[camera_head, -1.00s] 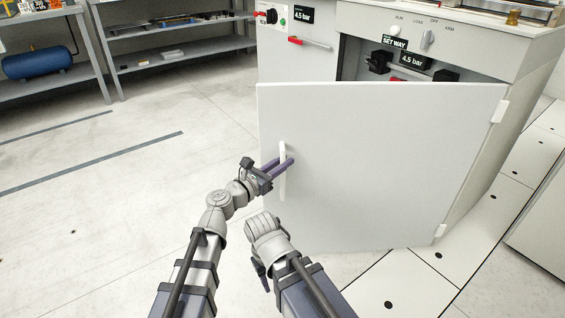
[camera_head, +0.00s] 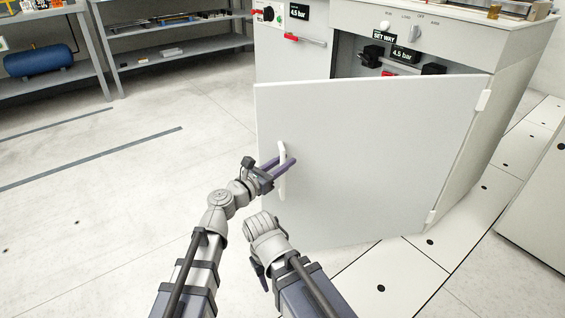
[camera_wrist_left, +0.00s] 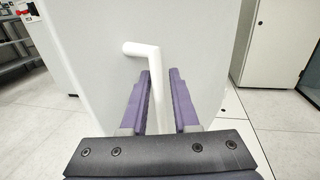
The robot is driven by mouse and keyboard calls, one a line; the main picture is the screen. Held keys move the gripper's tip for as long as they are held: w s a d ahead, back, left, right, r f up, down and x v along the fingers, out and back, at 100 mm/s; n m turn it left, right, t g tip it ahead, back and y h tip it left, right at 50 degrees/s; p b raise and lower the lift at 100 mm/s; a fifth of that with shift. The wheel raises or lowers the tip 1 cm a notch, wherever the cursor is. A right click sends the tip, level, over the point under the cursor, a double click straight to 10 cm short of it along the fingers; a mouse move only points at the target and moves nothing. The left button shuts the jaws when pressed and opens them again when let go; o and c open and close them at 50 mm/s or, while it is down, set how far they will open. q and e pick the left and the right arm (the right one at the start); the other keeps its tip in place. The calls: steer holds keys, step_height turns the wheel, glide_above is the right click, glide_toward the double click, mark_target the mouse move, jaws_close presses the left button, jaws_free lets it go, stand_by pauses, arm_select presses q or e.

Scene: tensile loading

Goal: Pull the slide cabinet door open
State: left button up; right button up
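The cabinet door (camera_head: 370,155) is a large pale grey panel, standing partly open with its hinges on the right in the head view. A white bar handle (camera_head: 281,183) is near its left edge. The handle also shows in the left wrist view (camera_wrist_left: 142,48), bending down between the purple fingers.
The cabinet (camera_head: 294,65) behind the door has gauges and dark valves inside. Grey shelves (camera_head: 180,55) with a blue tank (camera_head: 40,60) stand at the back left. Another cabinet (camera_head: 545,220) is at the right edge. The floor left of the door is clear.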

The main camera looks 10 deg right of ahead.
arm_select(q)
steer(key=shift+o, duration=1.3)
steer(key=shift+a, duration=0.1)
steer(key=v, duration=0.7)
steer(key=shift+s+a, duration=0.25)
steer(key=shift+a, duration=0.05)
steer(key=shift+c, duration=0.4)
steer(key=w+a+r+m+p, duration=0.1)
steer(key=w+m, duration=0.1)
steer(key=m, duration=0.1)
steer(key=w+a+r+m+g+h+p, duration=0.1)
steer(key=w+r+m+p, duration=0.1)
steer(key=w+m, duration=0.1)
steer(key=w+a+r+m+g+p, duration=0.1)
steer(key=w+m, duration=0.1)
steer(key=m, duration=0.1)
steer(key=shift+w+a+r+p, duration=0.2)
steer(key=shift+a+r+p, duration=0.15)
steer(key=shift+a, duration=0.05)
jaws_close()
steer(key=w+a+r+m+g+h+p, duration=0.2)
steer(key=a+m, duration=0.6)
steer(key=m, duration=0.5)
steer(key=shift+w+r+g+p, duration=0.7)
steer(key=shift+w+r+p, duration=0.5)
steer(key=shift+w, duration=0.6)
